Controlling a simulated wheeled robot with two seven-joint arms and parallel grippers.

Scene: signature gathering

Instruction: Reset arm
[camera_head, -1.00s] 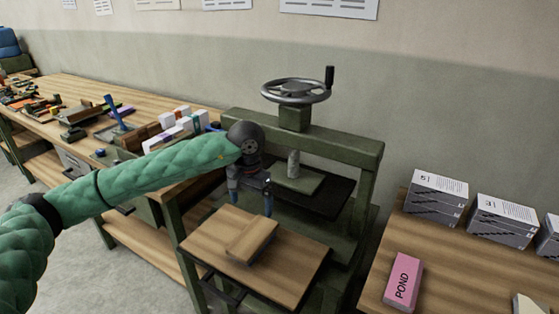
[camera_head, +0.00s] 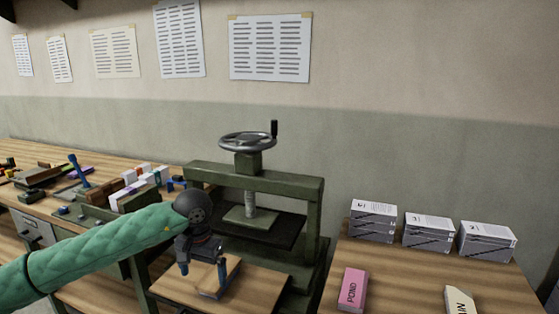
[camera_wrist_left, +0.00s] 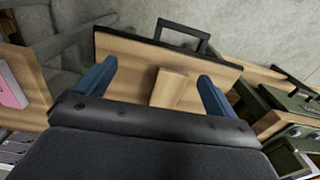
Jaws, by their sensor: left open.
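My left gripper (camera_head: 203,275) hangs over the wooden board (camera_head: 265,287) at the front of the green press (camera_head: 316,220). Its two blue fingers are open and point down. A small wooden block (camera_head: 228,273) lies on the board; in the head view a finger overlaps it. In the left wrist view the block (camera_wrist_left: 168,88) shows between the spread fingers of the gripper (camera_wrist_left: 155,82), and nothing is gripped. Whether a finger touches the block I cannot tell. My right gripper is not in view.
The press has a handwheel (camera_head: 247,142) on top. A right bench holds paper stacks (camera_head: 372,221), a pink POND block (camera_head: 352,289) and a cream block (camera_head: 459,301). The left bench is cluttered with small blocks (camera_head: 140,178) and tools.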

